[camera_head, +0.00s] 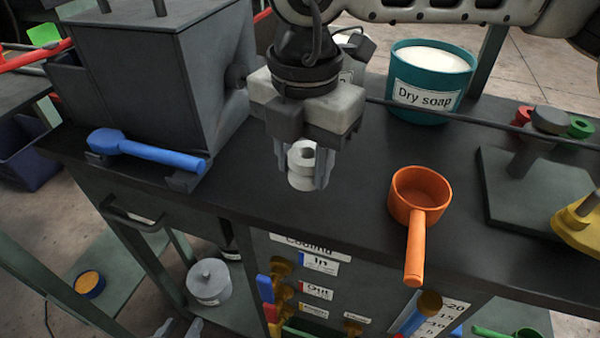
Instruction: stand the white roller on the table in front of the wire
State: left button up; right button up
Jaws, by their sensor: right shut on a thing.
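The white roller (301,182) is a small spool with a narrow waist and a dark hole in its top. It is upright between the fingers of my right gripper (303,168), which is shut on it. Both are over the dark table (345,215), on the near side of the wire (480,123). I cannot tell whether the roller's base touches the table. The wire runs from behind my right gripper toward the right edge. Two grey fingertips of my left gripper (179,328) show at the bottom left, apart and empty, below table height.
A grey machine housing (150,80) and a blue-handled tool (150,150) are left. An orange scoop (420,192) lies right of the roller, its handle over the front edge. A teal soap tub (425,85) stands behind the wire. A dark stand (525,190) is at right.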

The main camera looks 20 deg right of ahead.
aim_at(300, 199)
jog(key=shift+w+a+f, duration=0.15)
jog(key=shift+w+f, duration=0.05)
jog(key=shift+f, duration=0.15)
jog(key=shift+w+f, duration=0.1)
jog(key=shift+f, duration=1.5)
jog(key=shift+f, duration=0.25)
jog(key=o, duration=1.1)
jog(key=shift+r, duration=0.1)
jog(key=shift+c, duration=0.2)
notch_tip(300, 199, up, 12)
jog(key=shift+r, duration=0.2)
